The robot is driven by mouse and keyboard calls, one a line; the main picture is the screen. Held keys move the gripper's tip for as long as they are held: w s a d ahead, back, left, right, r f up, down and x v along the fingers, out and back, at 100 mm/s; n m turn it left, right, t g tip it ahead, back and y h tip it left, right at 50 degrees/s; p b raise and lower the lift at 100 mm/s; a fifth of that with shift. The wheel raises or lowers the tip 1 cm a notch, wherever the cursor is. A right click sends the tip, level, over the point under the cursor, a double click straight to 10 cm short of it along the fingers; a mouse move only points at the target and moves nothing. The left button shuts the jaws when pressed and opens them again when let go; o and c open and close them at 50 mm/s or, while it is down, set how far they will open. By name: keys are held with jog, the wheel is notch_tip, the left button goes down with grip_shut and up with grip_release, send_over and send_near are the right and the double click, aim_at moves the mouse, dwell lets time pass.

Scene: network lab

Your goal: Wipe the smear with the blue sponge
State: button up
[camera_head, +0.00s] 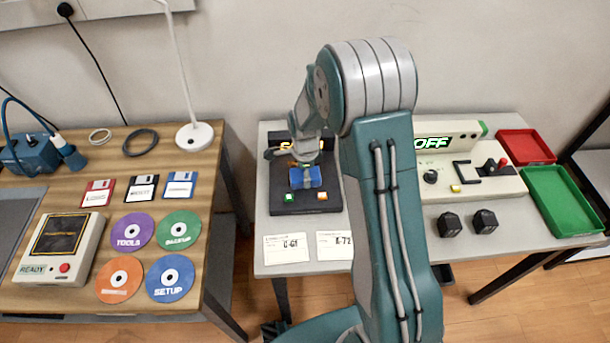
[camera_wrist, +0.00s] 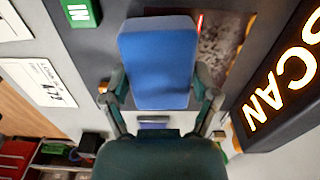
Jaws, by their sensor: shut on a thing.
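My gripper (camera_head: 306,166) is shut on the blue sponge (camera_head: 305,178), with one finger on each side of it. The wrist view shows the sponge (camera_wrist: 158,55) clearly between the fingertips (camera_wrist: 160,88). The sponge is over the dark scanner base (camera_head: 321,201) on the middle table. A mottled brownish smear (camera_wrist: 217,48) shows on a panel beside the sponge in the wrist view, partly hidden by the sponge and a finger. I cannot tell whether the sponge touches the panel.
A lit SCAN sign (camera_wrist: 285,75) stands close to the gripper. Two white cards (camera_head: 288,248) lie at the table's front. A control panel (camera_head: 465,178), black knobs (camera_head: 449,225), a red tray (camera_head: 525,147) and a green tray (camera_head: 563,200) are to the right. The left table holds discs and floppies.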

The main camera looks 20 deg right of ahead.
jog(key=shift+w+d, duration=0.2)
jog(key=shift+w, duration=0.6)
jog(key=shift+w+d, duration=0.15)
jog(key=shift+w, duration=0.6)
jog(key=shift+w+d+f, duration=0.1)
jog(key=shift+w+d, duration=0.1)
jog(key=shift+w, duration=0.7)
jog(key=shift+w+d, duration=0.15)
jog(key=shift+w, duration=0.7)
jog(key=shift+w+r, duration=0.2)
